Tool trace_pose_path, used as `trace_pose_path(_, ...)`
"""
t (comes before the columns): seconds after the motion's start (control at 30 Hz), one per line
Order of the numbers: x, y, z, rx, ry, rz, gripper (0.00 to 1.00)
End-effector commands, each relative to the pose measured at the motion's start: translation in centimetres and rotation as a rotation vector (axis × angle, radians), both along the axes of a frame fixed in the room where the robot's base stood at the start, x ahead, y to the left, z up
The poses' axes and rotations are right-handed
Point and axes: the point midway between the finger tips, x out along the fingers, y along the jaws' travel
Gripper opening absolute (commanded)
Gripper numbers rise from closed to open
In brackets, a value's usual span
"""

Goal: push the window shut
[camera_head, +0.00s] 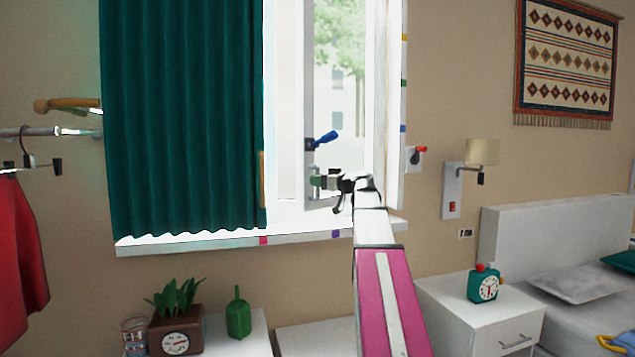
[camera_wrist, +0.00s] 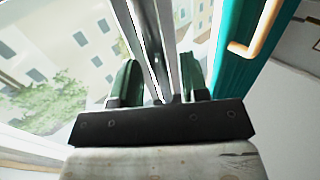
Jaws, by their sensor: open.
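The window (camera_head: 340,80) is in the upper middle of the head view, with trees and buildings behind its glass. A grey-edged sash (camera_head: 309,70) stands upright inside the white frame (camera_head: 394,110) and looks partly open; the exact gap is hard to tell. A blue handle (camera_head: 323,138) sits on the sash. My gripper (camera_head: 320,183) is at the lower part of the sash, below the handle. In the wrist view, the green fingers of my gripper (camera_wrist: 160,78) are apart, with the grey sash edge (camera_wrist: 150,40) showing between them. Whether they touch it is unclear.
A teal curtain (camera_head: 180,110) hangs left of the opening; the wrist view shows it beside a tan handle (camera_wrist: 262,35). The white sill (camera_head: 200,241) runs below. A plant pot (camera_head: 178,333), a wall lamp (camera_head: 482,152) and a nightstand (camera_head: 465,310) stand nearby.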

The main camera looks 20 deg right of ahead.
Motion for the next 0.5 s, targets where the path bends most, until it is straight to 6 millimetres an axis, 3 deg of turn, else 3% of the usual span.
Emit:
trace_pose_path(0.4,0.71,0.63,-0.03,-0.001,0.001,0.001,0.41)
trace_pose_path(0.43,0.71,0.63,-0.04,-0.001,0.001,0.001,0.38)
trace_pose_path(0.5,0.70,0.63,-0.03,-0.001,0.001,0.001,0.15)
